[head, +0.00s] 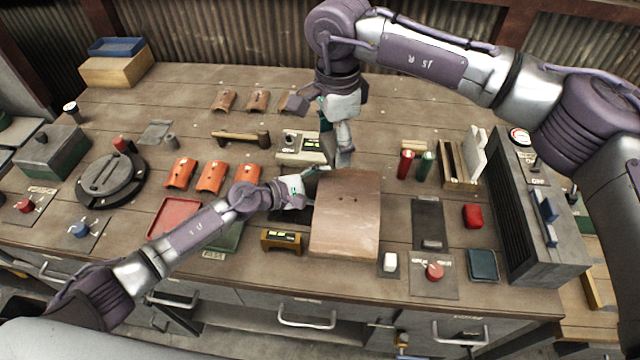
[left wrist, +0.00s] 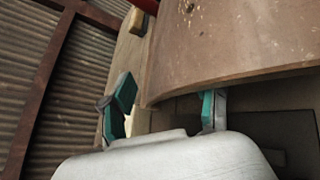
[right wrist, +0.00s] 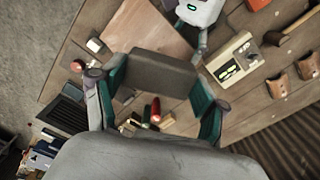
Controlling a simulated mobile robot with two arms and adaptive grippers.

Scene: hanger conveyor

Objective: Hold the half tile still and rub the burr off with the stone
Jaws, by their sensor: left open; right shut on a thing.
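The half tile (head: 346,225) is a brown curved piece lying at the middle front of the bench. Small dark marks (head: 350,199) show on its top; I cannot tell whether they are the burr. My left gripper (head: 298,192) is open at the tile's left edge. In the left wrist view its fingers (left wrist: 166,105) stand apart beside the tile's curved rim (left wrist: 235,75). My right gripper (right wrist: 157,95) is shut on a grey block, the stone (right wrist: 163,75). In the head view this gripper (head: 342,155) is above the tile's far end, with the stone mostly hidden.
Several orange tiles (head: 211,177) and a red tray (head: 174,218) lie to the left. A level (head: 282,241) and a white block (head: 389,262) flank the tile's front. A red button (head: 434,271), red and green cylinders (head: 405,164) and a dark ribbed unit (head: 530,215) stand right.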

